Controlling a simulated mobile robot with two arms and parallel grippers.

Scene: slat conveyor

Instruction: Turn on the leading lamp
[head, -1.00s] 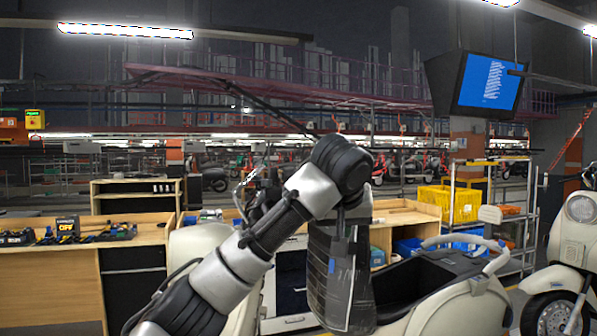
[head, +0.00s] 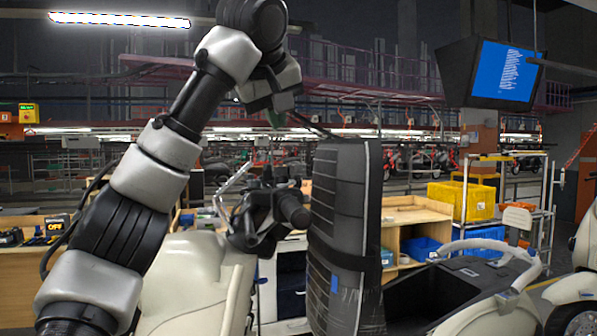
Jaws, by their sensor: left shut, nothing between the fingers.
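A cream scooter stands close in front of me, with its body (head: 195,275) at the lower middle. Its dark handlebar controls and grip (head: 294,211) show beside my left arm. No lit lamp shows on it, and I cannot make out its headlamp. My left arm rises from the lower left and bends over at the top. My left gripper (head: 300,121) hangs from the wrist above the handlebar, apart from it, shut and empty; its fingertips are hard to make out. My right gripper is out of view.
A tall black padded panel (head: 345,190), seemingly a raised seat, stands right of the handlebar. Another cream scooter (head: 575,290) is cut off at the right edge. Wooden benches, a yellow crate (head: 461,201) and blue bins stand behind. A blue screen (head: 504,71) hangs above.

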